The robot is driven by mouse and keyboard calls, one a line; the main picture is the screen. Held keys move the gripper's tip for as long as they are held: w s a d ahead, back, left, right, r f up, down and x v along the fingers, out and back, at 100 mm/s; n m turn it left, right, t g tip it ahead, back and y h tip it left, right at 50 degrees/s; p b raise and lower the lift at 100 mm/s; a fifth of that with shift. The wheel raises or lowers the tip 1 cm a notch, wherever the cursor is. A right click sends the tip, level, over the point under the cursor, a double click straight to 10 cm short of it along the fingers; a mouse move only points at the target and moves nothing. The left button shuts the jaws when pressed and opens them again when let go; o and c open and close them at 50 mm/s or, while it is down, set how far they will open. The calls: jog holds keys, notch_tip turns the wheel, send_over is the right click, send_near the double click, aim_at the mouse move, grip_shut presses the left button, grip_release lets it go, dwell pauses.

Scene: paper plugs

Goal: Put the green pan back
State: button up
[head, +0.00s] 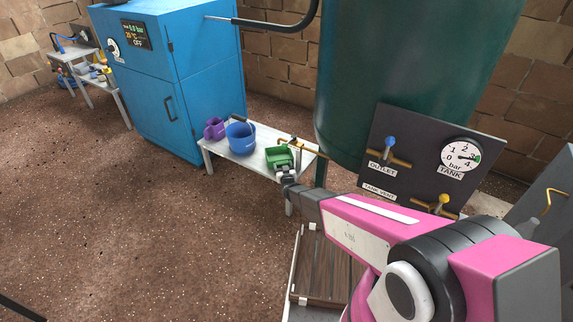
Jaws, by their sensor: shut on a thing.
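The green pan (279,156) is a small open box-shaped vessel at the right part of a low white bench (243,165). My gripper (285,170) is at the near side of the pan and shut on it. The fingers are small in the head view, and my wrist partly covers the pan's near edge. I cannot tell whether the pan rests on the bench or hangs just above it.
A blue pot (241,138) and a purple mug (214,129) stand left of the pan. A brass pipe (301,146) runs close behind it from the dark green tank (415,60). A blue cabinet (150,75) stands behind left. A slatted wooden rack (325,268) lies below my arm.

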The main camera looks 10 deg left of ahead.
jog(key=shift+s+f, duration=0.1)
jog(key=shift+f, duration=0.15)
jog(key=shift+f, duration=0.15)
jog(key=o, duration=1)
jog(key=shift+o, duration=0.2)
